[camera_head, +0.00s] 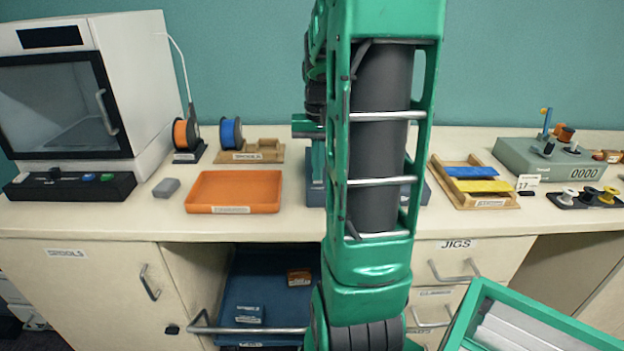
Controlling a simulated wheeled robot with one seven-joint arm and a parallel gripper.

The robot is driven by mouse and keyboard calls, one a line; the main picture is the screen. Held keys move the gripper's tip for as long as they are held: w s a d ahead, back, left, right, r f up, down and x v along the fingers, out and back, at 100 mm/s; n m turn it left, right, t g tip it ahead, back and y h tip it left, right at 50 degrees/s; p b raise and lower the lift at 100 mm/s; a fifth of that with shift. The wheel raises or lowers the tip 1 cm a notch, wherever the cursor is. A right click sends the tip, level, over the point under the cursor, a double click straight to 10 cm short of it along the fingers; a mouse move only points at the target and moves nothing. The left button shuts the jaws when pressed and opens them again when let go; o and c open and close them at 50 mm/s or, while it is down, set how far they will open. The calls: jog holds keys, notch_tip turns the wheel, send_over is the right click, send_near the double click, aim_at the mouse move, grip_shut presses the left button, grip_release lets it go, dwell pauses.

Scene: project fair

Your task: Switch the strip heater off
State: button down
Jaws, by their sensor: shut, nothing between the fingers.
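A blue-grey flat-based thing (315,195) stands on the bench behind my arm. Only its ends show, left and right of the arm, and I cannot tell whether it is the strip heater. Its middle and any switch on it are hidden. My upright green arm link fills the centre of the view. Part of my far arm shows just left of the link, above the bench. My gripper's fingers are hidden behind the link.
An orange tray (205,207), a grey block (166,187) and two spools stand left. A black control box (70,187) fronts a white cabinet machine (150,75). A wooden tray (460,199) and a counter box (530,160) stand right. Below, a blue bin (240,275) sits in an open bay.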

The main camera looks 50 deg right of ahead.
jog(key=shift+f, duration=0.1)
notch_tip(320, 180, up, 7)
dwell(1.1)
jog(key=shift+a, duration=0.1)
dwell(0.4)
jog(key=s+a+f+n, duration=0.1)
jog(key=s+a+f, duration=0.2)
jog(key=s+a, duration=0.4)
jog(key=s+a+f+n, duration=0.2)
jog(key=s+a+f, duration=0.2)
jog(key=a, duration=0.6)
jog(key=s, duration=0.2)
jog(key=shift+s+a+f, duration=0.15)
jog(key=shift+s+f, duration=0.05)
jog(key=shift+s, duration=0.2)
